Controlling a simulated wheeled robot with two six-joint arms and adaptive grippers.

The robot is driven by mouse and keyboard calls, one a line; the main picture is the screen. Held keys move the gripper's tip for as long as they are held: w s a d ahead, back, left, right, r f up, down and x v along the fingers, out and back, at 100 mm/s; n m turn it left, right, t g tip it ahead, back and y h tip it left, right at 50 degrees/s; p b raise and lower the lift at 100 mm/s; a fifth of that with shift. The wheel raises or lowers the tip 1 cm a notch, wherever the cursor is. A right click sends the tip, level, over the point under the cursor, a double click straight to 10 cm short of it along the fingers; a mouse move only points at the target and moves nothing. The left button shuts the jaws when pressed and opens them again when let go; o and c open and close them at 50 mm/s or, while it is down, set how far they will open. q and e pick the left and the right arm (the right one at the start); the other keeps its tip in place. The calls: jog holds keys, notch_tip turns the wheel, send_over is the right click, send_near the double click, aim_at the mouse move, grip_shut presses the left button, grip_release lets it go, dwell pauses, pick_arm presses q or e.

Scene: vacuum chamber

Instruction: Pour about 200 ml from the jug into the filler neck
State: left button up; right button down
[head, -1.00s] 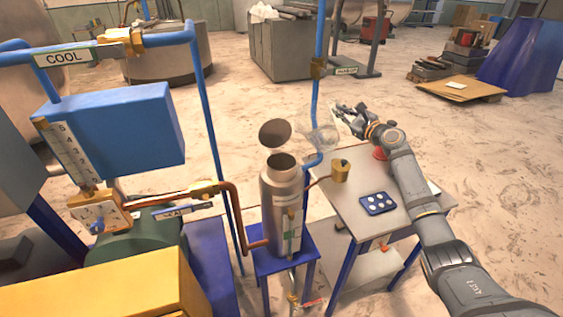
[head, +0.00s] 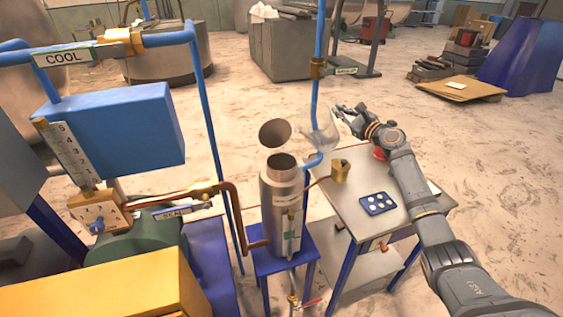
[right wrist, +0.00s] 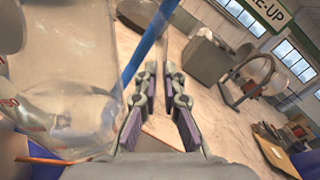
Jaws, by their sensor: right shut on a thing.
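The clear jug (head: 322,138) is in the air above and to the right of the filler neck (head: 283,163), apart from it. My right gripper (head: 343,117) is shut on the jug, to the right of its body. In the right wrist view, the jug (right wrist: 65,85) fills the left side and looks tilted, with red markings on its wall. My right gripper's fingers (right wrist: 160,95) show there, but the grasp itself is not clear. The liquid level is hard to make out. The neck is the open top of a steel cylinder, with its round lid (head: 275,133) raised. My left gripper is not in view.
A blue pipe (head: 318,75) rises close behind the jug. A side table (head: 355,205) holds a small brass cup (head: 340,170) and a blue tray with white discs (head: 376,204). A copper pipe (head: 235,205) is left of the cylinder. Open floor lies right of the table.

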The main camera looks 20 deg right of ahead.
jog(key=w+d+f+m+b, duration=0.1)
jog(key=d+f+m+b, duration=0.2)
jog(key=f+b, duration=1)
jog(key=shift+d+f+m, duration=0.15)
jog(key=shift+f+m, duration=1.65)
jog(key=shift+f, duration=0.9)
